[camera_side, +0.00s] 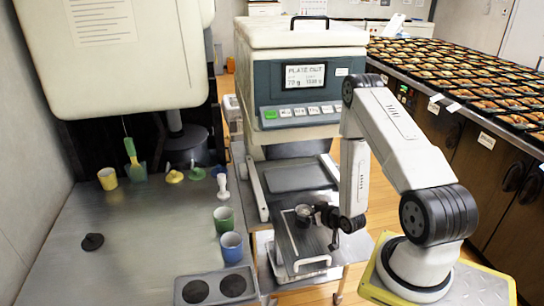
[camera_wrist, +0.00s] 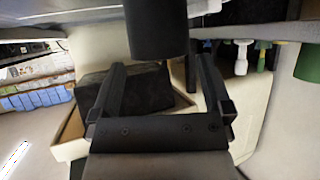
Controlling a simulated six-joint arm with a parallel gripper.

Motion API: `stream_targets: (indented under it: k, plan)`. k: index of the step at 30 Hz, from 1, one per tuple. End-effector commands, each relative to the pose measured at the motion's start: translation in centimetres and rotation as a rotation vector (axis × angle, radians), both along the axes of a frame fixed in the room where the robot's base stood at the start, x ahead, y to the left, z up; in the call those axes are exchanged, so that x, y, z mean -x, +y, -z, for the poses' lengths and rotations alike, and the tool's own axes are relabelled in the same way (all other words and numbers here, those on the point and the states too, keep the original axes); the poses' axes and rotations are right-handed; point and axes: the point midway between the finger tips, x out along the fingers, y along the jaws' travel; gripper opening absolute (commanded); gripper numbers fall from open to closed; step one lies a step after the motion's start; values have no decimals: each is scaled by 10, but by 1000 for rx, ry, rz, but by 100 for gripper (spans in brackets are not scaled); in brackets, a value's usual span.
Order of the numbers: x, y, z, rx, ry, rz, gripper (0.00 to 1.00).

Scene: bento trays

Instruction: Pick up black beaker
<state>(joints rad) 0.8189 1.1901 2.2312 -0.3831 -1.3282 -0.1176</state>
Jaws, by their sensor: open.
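The black beaker (camera_side: 303,217) stands on the dark metal plate (camera_side: 287,238) in the middle of the side view, with a lighter opening on top. In the wrist view a black cylinder, which looks like this beaker (camera_wrist: 157,28), shows at the top centre, cut by the frame edge. My gripper (camera_side: 320,211) is just to the right of the beaker in the side view. In the wrist view my gripper (camera_wrist: 161,66) has its two fingers spread, with the cylinder lined up between and beyond their tips. Contact with the beaker cannot be made out.
A boxy machine with a display (camera_side: 305,90) stands behind the plate. Green (camera_side: 224,221) and blue (camera_side: 232,248) cups and a dark two-hole holder (camera_side: 215,289) are to the left. A round black piece (camera_side: 92,241) lies on the grey counter, which has free room.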

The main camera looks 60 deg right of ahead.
Motion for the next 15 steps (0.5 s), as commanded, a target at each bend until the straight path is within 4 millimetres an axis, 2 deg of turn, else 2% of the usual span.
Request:
stream_targets:
  k: [6, 15]
  plan:
    - [-19, -8, 10, 1, -1, 0, 100]
    - [-26, -10, 14, -1, 1, -1, 100]
